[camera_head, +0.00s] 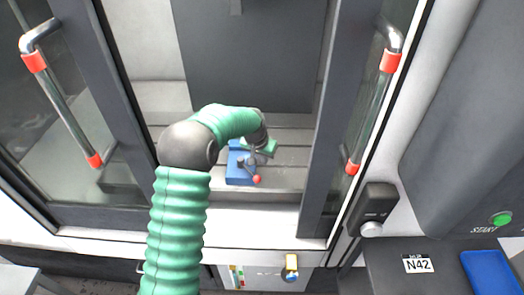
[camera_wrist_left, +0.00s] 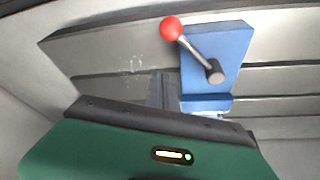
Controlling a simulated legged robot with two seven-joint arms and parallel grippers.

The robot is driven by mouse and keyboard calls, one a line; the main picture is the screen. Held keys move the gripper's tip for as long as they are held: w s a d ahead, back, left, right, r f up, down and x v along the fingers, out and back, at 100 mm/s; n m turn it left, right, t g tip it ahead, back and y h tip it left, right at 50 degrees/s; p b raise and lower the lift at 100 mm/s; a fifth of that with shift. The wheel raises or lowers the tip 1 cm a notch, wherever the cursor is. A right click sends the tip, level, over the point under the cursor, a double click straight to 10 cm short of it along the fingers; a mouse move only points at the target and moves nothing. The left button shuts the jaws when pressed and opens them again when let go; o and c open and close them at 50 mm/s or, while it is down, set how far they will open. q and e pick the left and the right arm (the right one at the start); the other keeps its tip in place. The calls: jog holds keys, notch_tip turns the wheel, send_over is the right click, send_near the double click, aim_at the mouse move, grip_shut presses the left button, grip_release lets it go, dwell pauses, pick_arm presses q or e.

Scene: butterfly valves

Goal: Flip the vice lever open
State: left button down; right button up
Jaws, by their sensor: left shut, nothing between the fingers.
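The vice (camera_head: 239,168) is a blue block on the grey slotted bed inside the machine. Its lever (camera_wrist_left: 195,50) is a metal rod running from a dark round pivot to a red ball (camera_wrist_left: 171,28). The red ball also shows in the head view (camera_head: 257,179), at the vice's front right. In the wrist view the blue vice (camera_wrist_left: 230,45) stands at upper right. My left gripper (camera_head: 264,150) is over the vice's far right part and partly hides it. Its grey fingers (camera_wrist_left: 161,90) are shut and empty, apart from the lever, beside the vice's lower left edge. My right gripper is not in view.
The machine doorway stands open between dark door frames with metal handles (camera_head: 368,110) (camera_head: 68,115) on both sides. A control panel with a green start button (camera_head: 501,218) is at the right. The slotted bed (camera_wrist_left: 95,60) has free room around the vice.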

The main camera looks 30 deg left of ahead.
aim_at(249, 170)
pick_arm(q)
jog(key=s+f, duration=0.1)
jog(key=s+p, duration=0.1)
jog(key=shift+s+d+f, duration=0.2)
jog(key=shift+s+f, duration=0.1)
jog(key=shift+f, duration=0.1)
jog(key=shift+s+d, duration=0.4)
jog(key=shift+s, duration=0.05)
jog(key=shift+a+f, duration=0.15)
jog(key=shift+a, duration=0.1)
